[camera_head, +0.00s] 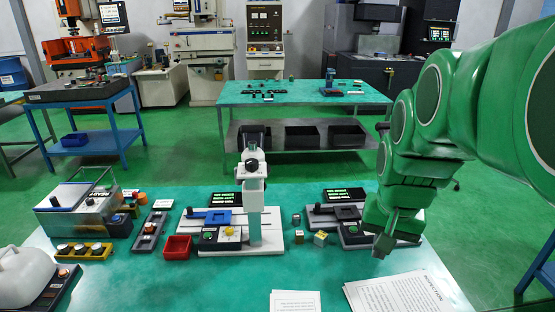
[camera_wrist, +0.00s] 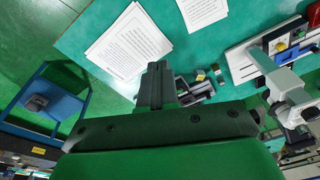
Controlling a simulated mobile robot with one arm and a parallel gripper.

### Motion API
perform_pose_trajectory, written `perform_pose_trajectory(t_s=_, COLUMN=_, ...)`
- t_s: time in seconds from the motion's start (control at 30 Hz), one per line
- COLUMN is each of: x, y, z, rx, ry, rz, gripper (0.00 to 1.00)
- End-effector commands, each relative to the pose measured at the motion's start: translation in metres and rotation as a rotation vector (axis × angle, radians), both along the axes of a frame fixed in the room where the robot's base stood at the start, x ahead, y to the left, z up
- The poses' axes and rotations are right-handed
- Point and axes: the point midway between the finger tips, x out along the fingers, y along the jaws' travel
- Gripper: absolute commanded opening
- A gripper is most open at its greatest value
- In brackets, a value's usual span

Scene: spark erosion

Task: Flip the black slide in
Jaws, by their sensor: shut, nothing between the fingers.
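My gripper (camera_head: 383,246) is shut and empty, pointing down above the right part of the green bench. In the wrist view its fingers (camera_wrist: 156,84) are together. A dark fixture (camera_head: 350,232) with a black slide-like part (camera_head: 322,209) and a lit screen (camera_head: 345,194) is just left of my gripper, partly hidden by it. In the wrist view that fixture (camera_wrist: 192,92) shows beside the fingers, partly covered. I cannot tell the slide's exact position. A similar white-based fixture (camera_head: 271,238) with a blue slide (camera_head: 208,217) stands further left.
A white upright scope (camera_head: 254,200) rises from the white-based fixture. Small blocks (camera_head: 320,238) sit between the fixtures. Paper sheets (camera_head: 400,294) lie in front of my gripper. A red bin (camera_head: 178,247) and a clear-covered box (camera_head: 80,212) are at left.

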Motion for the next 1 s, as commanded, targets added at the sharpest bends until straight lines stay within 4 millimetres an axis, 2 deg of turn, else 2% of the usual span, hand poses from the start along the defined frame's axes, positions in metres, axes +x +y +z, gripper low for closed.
perform_pose_trajectory(t_s=0.1, x=0.033, y=-0.022, z=0.008, rx=-0.013, ry=-0.047, rz=-0.065, gripper=0.0)
perform_pose_trajectory(t_s=0.4, x=0.101, y=-0.057, z=0.013, rx=-0.086, ry=-0.123, rz=-0.108, gripper=0.0)
perform_pose_trajectory(t_s=0.7, x=0.162, y=-0.071, z=-0.004, rx=-0.18, ry=-0.154, rz=-0.051, gripper=0.0)
perform_pose_trajectory(t_s=1.0, x=0.222, y=-0.071, z=-0.03, rx=-0.273, ry=-0.176, rz=0.047, gripper=0.0)
